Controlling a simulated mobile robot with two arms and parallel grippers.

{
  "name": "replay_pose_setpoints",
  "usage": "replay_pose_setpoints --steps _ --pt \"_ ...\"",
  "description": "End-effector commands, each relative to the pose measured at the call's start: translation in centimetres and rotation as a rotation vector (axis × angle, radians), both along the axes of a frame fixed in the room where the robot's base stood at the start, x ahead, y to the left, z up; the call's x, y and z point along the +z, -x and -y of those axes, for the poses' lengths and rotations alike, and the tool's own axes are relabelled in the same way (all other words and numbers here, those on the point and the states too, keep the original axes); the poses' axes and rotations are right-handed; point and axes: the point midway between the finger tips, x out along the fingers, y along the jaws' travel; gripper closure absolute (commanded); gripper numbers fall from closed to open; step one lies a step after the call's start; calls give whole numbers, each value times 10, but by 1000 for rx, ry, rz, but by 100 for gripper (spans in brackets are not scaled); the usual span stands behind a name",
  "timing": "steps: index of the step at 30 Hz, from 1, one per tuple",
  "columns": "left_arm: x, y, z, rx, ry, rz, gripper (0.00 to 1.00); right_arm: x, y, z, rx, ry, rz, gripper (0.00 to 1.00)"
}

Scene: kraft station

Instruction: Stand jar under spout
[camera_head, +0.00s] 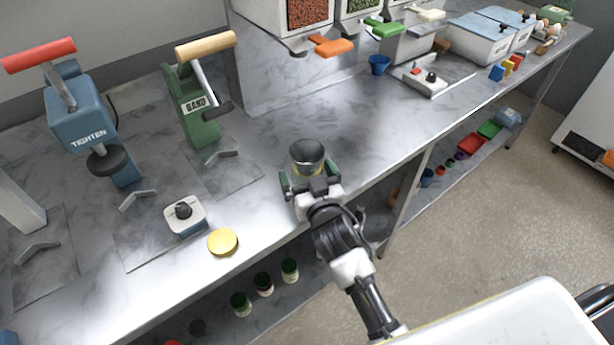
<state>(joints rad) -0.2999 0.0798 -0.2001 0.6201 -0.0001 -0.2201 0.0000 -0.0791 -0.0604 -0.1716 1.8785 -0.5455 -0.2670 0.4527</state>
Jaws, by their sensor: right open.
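A grey, open-topped jar (307,152) stands upright near the front edge of the marble counter. My right gripper (308,175) is open, with its green-tipped fingers on either side of the jar's lower part. Whether the fingers touch it cannot be told. Three dispenser spouts show at the back: an orange one (331,46) under a bin of reddish-brown grains, a green one (383,27) under a bin of green contents, and a cream one (430,14). The jar is apart from them, in front and to the left. My left gripper is not in view.
A blue TIGHTEN press (80,121) and green BAND press (192,105) stand at left. A small white device with a black knob (184,214) and a yellow lid (222,242) lie nearer. A blue cup (378,65) stands below the spouts. Counter between jar and dispensers is clear.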

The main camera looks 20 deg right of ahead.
Motion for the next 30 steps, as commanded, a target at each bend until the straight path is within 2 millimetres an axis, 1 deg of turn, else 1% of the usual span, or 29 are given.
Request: replay_pose_setpoints --steps 1,2,12,14,23,30 --pt "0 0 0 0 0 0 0 0 0 0 0 0 0 3" --pt "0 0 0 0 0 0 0 0 0 0 0 0 0 6" --pt "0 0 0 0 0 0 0 0 0 0 0 0 0 58" --pt "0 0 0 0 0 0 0 1 0 0 0 0 2 65" --pt "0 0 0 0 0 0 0 5 0 0 0 0 3 65" --pt "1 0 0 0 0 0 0 25 0 0 1 1 6 65"
